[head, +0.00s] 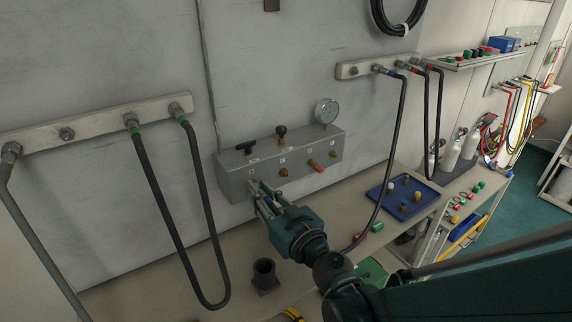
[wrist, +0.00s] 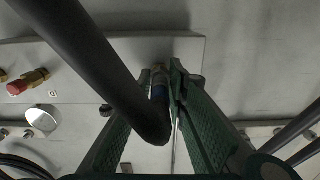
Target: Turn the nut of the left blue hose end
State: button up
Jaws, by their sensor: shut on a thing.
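The grey panel block (head: 235,180) is fixed on the wall above the bench. My gripper (head: 262,194) is at the lower left port on its front face. My gripper (wrist: 162,82) is shut on this hose end; the black hose (wrist: 85,50) hides the left fingertip and part of the grip. In the head view, only a bit of blue (head: 267,203) shows between the fingers. Whether the nut is fully seated cannot be told.
Right of the grip, the panel has brass fittings (head: 283,172), a red-capped fitting (head: 316,165), black knobs (head: 280,132) and a gauge (head: 326,111). Green-banded hoses (head: 147,180) hang at left. A blue tray (head: 404,211) and a dark cup (head: 265,275) stand on the bench.

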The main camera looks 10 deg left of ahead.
jog(key=shift+m, duration=0.5)
jog(key=m+b, duration=0.1)
jog(key=m, duration=0.4)
jog(key=shift+d+y, duration=0.1)
jog(key=shift+y, duration=0.2)
jog(key=m, duration=0.3)
jog(key=m+b, duration=0.1)
jog(key=m, duration=0.2)
jog(key=shift+w+f+b, duration=0.1)
jog(key=shift+f+b, duration=0.1)
jog(key=shift+b, duration=0.1)
jog(key=m+b, duration=0.1)
jog(key=m, duration=0.4)
jog(key=shift+f+y, duration=0.1)
jog(key=shift+y, duration=0.3)
jog(key=m+b, duration=0.1)
jog(key=m, duration=0.4)
jog(key=shift+m, duration=0.4)
jog(key=o, duration=0.9)
jog(key=shift+d, duration=0.1)
